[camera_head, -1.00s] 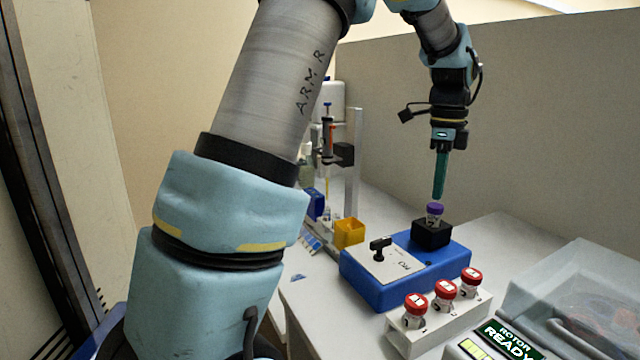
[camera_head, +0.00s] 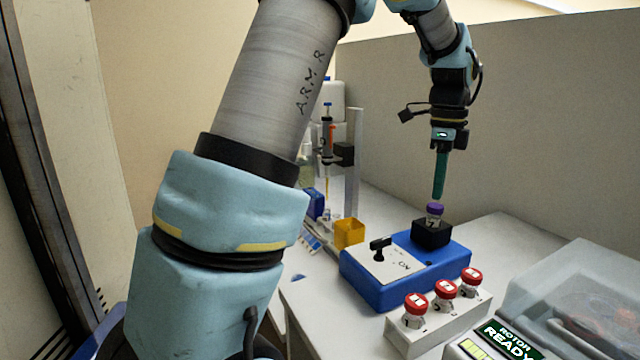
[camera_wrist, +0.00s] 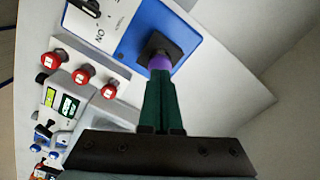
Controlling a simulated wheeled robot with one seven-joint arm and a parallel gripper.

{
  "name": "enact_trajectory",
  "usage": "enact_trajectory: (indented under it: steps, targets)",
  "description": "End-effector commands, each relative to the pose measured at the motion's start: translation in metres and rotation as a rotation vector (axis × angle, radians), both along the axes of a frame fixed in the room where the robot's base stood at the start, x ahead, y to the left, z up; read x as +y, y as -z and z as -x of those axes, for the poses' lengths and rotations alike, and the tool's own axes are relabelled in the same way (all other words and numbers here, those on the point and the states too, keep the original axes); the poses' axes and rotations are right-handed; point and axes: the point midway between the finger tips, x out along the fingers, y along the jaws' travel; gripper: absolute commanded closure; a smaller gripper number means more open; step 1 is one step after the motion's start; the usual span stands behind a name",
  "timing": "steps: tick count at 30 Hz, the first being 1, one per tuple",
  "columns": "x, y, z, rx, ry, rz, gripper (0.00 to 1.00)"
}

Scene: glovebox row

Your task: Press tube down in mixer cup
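A purple-capped tube (camera_head: 434,212) stands upright in the black cup (camera_head: 432,235) on top of the blue mixer (camera_head: 392,290). My gripper (camera_head: 438,197) points straight down above the tube, its green fingers close together with their tips at or just over the purple cap. In the wrist view the purple cap (camera_wrist: 160,62) shows just past the fingertips (camera_wrist: 160,74), with the black cup (camera_wrist: 158,46) around the tube. The fingers look shut with nothing between them. Whether the tips touch the cap I cannot tell. The tube's lower part is hidden in the cup.
A white rack (camera_head: 440,318) with red-capped tubes stands in front of the mixer. A clear-lidded machine with a lit "ROTOR READY" display (camera_head: 508,340) is at the lower right. A yellow open box (camera_head: 349,233) and a pipette on a stand (camera_head: 327,140) are behind. A grey wall (camera_head: 540,120) rises behind the arm.

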Motion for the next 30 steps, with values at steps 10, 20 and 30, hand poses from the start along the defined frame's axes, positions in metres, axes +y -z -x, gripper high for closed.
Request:
enact_trajectory:
  steps: [10, 20, 30]
  targets:
    - [0.0000, 0.0004, 0.0000, 0.000, 0.000, 0.000, 1.00]
    - [0.0001, 0.0048, 0.0000, 0.001, 0.000, -0.001, 1.00]
    - [0.0001, 0.0097, 0.0000, 0.000, 0.000, 0.000, 1.00]
